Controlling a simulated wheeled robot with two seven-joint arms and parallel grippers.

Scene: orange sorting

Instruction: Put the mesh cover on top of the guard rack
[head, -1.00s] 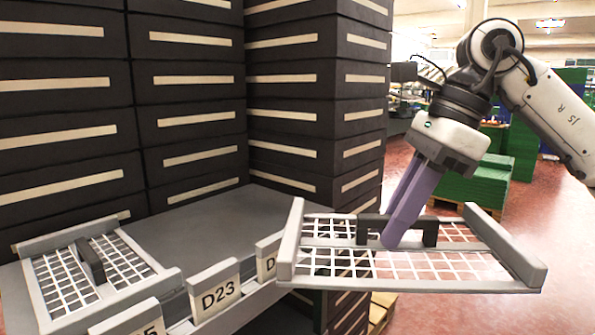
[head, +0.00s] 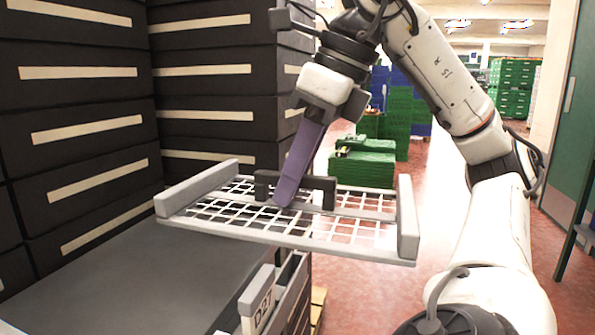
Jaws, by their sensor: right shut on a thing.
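The mesh cover (head: 230,222) is a grey frame with a white wire grid, raised grey end bars and a dark handle (head: 322,190) across its middle. My right gripper (head: 283,198), with purple fingers, is shut on the handle from above. The cover hangs in the air, slightly tilted, beyond and above the right end of a grey shelf surface. No guard rack can be made out for certain in this view. My left gripper is not in view.
Stacked black boxes (head: 95,130) with pale label strips fill the left and back. Green crates (head: 362,165) stand farther back on the reddish floor. A green door is at right.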

